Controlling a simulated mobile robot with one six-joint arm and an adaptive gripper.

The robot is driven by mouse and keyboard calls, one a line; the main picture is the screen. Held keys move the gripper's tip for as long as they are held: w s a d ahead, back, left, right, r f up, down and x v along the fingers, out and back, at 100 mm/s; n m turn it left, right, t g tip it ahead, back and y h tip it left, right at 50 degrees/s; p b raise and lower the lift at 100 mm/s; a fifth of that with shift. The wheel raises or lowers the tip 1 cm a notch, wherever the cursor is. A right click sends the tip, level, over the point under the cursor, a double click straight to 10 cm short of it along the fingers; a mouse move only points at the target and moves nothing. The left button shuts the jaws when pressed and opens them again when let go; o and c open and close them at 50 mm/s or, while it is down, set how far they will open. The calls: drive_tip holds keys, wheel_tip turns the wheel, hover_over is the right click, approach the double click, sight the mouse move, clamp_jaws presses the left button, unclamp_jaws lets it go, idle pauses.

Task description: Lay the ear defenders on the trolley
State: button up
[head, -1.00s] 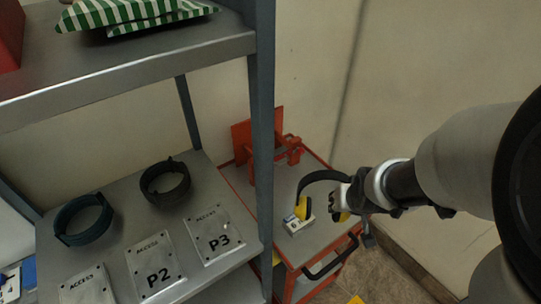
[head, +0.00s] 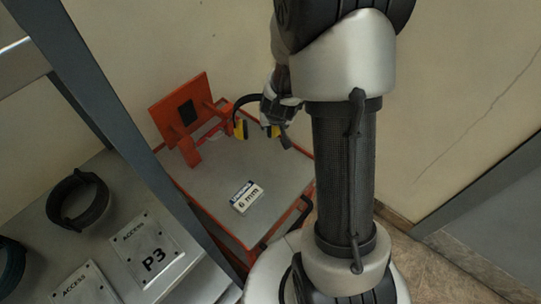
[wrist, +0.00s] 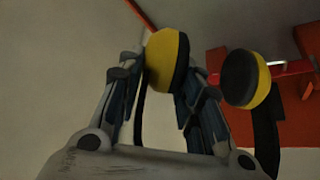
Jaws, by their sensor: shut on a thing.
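The ear defenders, with yellow and black cups and a black headband, are in my gripper. In the head view one yellow cup (head: 241,129) hangs left of my gripper (head: 272,128), and the headband arcs above it. In the wrist view my gripper (wrist: 160,95) is shut around one yellow cup (wrist: 163,58); the other cup (wrist: 245,78) is outside the fingers to the right. The trolley (head: 218,192) has a grey top with red edges. The ear defenders appear to be held above its back part, near the red bracket; the exact height is unclear.
A red bracket with an upright plate (head: 182,112) stands at the trolley's back left. A "6 mm" label block (head: 247,197) lies on the trolley top. A grey shelf (head: 110,225) with a black ring (head: 78,200) and plates is at left. Bare trolley top shows around the block.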

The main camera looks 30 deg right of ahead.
wheel_tip(320, 180, down, 13)
drive_tip(key=b, duration=0.6)
drive_tip(key=shift+w+r, duration=0.1)
drive_tip(key=o, duration=1.2)
drive_tip(key=shift+f, duration=0.2)
drive_tip(key=shift+o, duration=0.2)
